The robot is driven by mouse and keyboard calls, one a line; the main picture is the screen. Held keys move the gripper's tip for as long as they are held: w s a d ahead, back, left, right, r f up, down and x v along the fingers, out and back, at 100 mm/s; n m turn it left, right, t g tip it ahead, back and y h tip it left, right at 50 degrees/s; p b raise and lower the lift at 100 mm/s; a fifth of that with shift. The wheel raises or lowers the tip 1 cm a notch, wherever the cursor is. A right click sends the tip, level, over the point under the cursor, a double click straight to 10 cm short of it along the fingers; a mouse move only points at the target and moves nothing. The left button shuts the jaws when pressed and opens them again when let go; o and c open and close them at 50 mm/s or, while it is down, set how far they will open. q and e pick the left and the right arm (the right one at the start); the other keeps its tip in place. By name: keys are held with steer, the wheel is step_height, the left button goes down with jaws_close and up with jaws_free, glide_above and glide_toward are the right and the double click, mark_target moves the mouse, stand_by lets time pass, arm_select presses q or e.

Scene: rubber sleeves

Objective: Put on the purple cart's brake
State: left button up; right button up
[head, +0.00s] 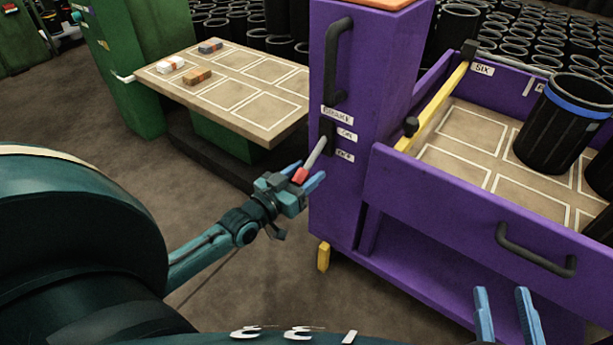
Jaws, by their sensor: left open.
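The purple cart (338,205) stands right of centre. Its narrow front post carries a brake lever (317,155), a grey rod with a red tip (300,175). The rod slants down and left from a black plate (327,134) beside the labels BRAKE, ON and OFF; ON is above OFF. I cannot tell surely which label it points to. My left gripper (307,176) is open at the red tip, its fingers either side of it in the picture; contact is unclear. My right gripper (505,291) is open and empty at the lower right, in front of the cart's drawer-like side.
A black handle (338,62) is on the post above the lever. The cart's tray (470,137) holds a black sleeve with a blue band (562,122) and a yellow bar (436,105). A green cart with a tan top (258,112) stands left. Many black sleeves fill the back.

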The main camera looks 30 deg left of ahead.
arm_select(q)
steer(key=shift+w, duration=0.35)
steer(key=shift+c, duration=0.3)
jaws_close()
